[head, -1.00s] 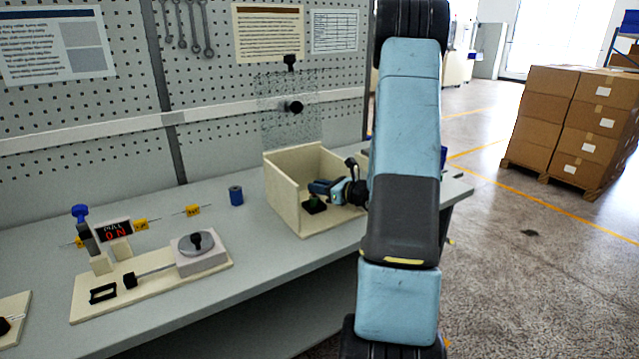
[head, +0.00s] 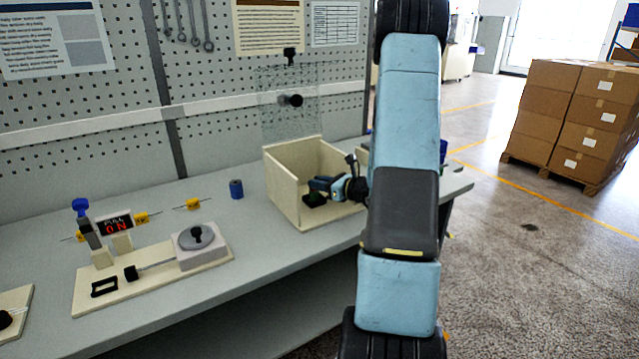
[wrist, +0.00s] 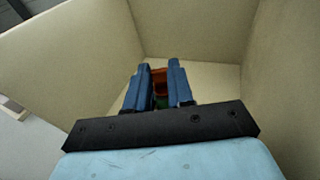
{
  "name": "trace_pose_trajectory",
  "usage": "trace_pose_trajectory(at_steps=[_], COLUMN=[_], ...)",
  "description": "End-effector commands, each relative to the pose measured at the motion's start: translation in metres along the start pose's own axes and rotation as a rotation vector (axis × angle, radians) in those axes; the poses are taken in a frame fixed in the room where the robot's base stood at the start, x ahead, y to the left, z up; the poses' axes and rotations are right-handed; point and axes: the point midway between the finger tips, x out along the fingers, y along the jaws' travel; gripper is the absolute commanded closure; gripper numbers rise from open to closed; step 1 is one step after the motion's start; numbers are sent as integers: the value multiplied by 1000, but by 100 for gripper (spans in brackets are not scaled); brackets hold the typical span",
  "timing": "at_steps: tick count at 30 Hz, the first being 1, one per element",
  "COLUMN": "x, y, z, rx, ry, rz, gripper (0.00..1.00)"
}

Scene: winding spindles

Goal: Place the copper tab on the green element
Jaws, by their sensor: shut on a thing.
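My gripper (wrist: 160,85) is inside the cream open-topped box, with its blue fingers shut on the copper tab (wrist: 160,75). The tab shows as an orange-brown strip between the fingers. A bit of the green element (wrist: 161,102) shows below the tab, between the fingers; whether the two touch I cannot tell. In the head view my gripper (head: 312,190) reaches in from the right, above a small dark base (head: 314,201) on the box floor. The tab cannot be made out there.
The box walls (head: 283,191) stand close around my gripper. A clear panel (head: 288,105) with a black knob stands behind the box.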

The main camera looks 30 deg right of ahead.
Motion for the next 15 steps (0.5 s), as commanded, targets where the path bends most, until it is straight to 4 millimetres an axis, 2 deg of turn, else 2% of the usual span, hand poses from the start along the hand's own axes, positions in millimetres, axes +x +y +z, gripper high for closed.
trace_pose_trajectory(at_steps=[6,7,15], x=[0,0,0], y=[0,-1,-1], z=[-4,-4,-4], rx=[1,1,1], ry=[0,0,0], rz=[0,-1,-2], gripper=[100,77,51])
